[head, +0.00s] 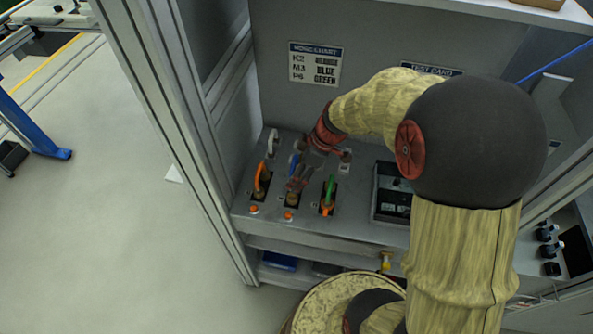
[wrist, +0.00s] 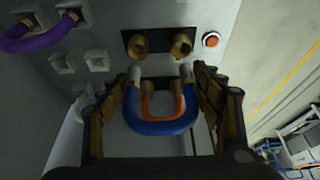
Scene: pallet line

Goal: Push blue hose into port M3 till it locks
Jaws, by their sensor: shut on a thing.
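My gripper (wrist: 163,108) is shut on the blue hose (wrist: 160,127), a U-shaped loop with two pale metal ends pointing at the panel. The ends appear just short of two brass sockets (wrist: 160,44) in a black plate, with a gap between. An orange loop shows inside the blue curve. In the head view my gripper (head: 299,178) is over the middle port (head: 291,199), between the orange and green hoses, and hides much of it; a bit of blue shows beside the fingers. The wall chart (head: 315,64) pairs M3 with blue.
The orange hose (head: 262,178) stands in the left port and the green hose (head: 329,190) in the right one. Orange buttons (head: 288,215) sit along the front edge. A purple hose (wrist: 30,38) shows in the wrist view. A dark box (head: 392,192) lies to the right.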

